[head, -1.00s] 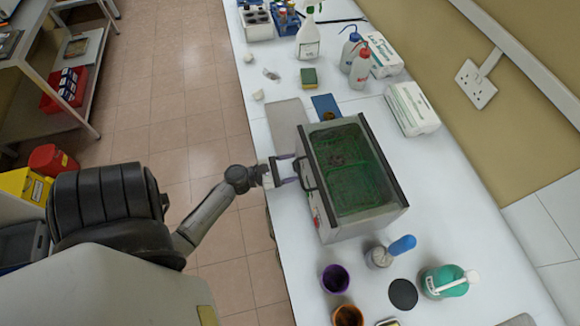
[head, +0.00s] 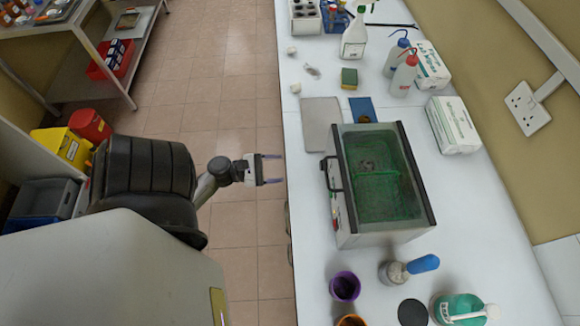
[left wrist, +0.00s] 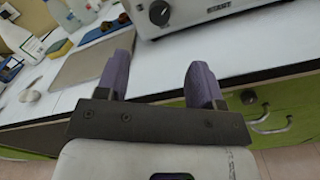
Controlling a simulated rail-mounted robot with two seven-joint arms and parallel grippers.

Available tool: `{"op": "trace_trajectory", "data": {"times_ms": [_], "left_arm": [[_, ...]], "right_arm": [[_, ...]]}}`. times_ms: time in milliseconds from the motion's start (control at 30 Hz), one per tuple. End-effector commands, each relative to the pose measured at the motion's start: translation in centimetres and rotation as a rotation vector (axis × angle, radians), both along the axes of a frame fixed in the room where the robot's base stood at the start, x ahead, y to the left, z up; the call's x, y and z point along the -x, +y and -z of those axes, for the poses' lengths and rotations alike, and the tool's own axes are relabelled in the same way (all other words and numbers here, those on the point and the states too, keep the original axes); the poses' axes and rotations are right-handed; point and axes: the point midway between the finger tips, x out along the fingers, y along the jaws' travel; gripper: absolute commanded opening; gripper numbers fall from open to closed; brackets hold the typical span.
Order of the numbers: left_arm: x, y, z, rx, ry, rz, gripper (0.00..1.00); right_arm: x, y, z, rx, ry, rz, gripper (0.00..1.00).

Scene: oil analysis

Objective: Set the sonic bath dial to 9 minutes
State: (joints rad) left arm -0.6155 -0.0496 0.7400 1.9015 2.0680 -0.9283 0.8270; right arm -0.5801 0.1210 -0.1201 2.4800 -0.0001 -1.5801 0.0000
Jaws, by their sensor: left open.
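The sonic bath (head: 345,228) is a grey metal box with a green mesh basket (head: 378,185) inside, standing on the white bench. In the left wrist view the bath's front panel (left wrist: 190,18) shows at the top, with a dark round dial (left wrist: 160,13) bearing a light pointer mark; its setting is too small to read. My left gripper (head: 271,170) is open and empty, off the bench's front edge, left of the bath and apart from it. Its purple fingers show spread in the left wrist view (left wrist: 160,80). My right gripper is not in view.
A grey flat plate (head: 320,122) and a blue mat (head: 362,110) lie behind the bath. Wash bottles (head: 403,74) and white boxes (head: 453,125) are at the back right.

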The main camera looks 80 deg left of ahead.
Motion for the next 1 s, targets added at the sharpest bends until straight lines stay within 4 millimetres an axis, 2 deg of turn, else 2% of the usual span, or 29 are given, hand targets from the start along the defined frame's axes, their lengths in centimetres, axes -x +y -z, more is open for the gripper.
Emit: {"op": "trace_trajectory", "data": {"times_ms": [233,900,1000], "left_arm": [[1.32,0.26,-0.04,-0.002,0.000,0.000,0.61],[1.36,0.26,-0.03,-0.002,0.000,0.001,0.61],[1.27,-0.46,-0.06,-0.028,0.009,0.029,0.61]], "right_arm": [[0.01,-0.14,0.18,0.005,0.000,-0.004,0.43],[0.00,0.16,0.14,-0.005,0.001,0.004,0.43],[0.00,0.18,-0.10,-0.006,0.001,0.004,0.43]]}}
